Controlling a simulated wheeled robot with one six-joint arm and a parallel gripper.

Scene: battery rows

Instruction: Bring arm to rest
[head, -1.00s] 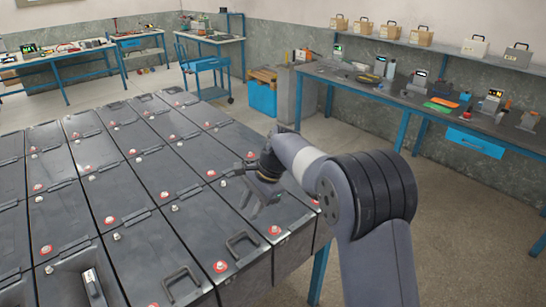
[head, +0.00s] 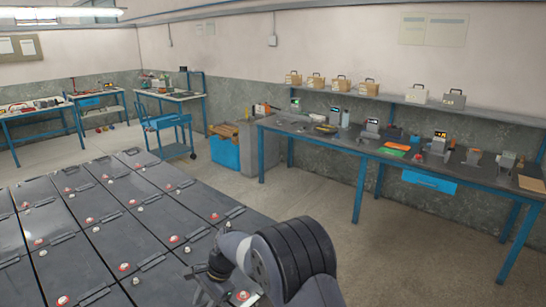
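My arm reaches in from the bottom of the head view, bent low over the right edge of the battery rows. My gripper (head: 207,290) is at the bottom of the view, above the nearest right-hand batteries. It is partly cut off by the frame and partly behind my wrist, so its fingers do not show clearly. I see nothing held in the part that shows. The dark grey batteries (head: 112,219) stand close together in rows, with red-ringed and pale terminals on their tops.
A long blue-legged workbench (head: 337,143) with several devices runs along the right wall, under a shelf (head: 446,106) of cases. A blue cart (head: 170,135) and a blue bin (head: 224,153) stand at the back. The floor (head: 330,215) between batteries and workbench is clear.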

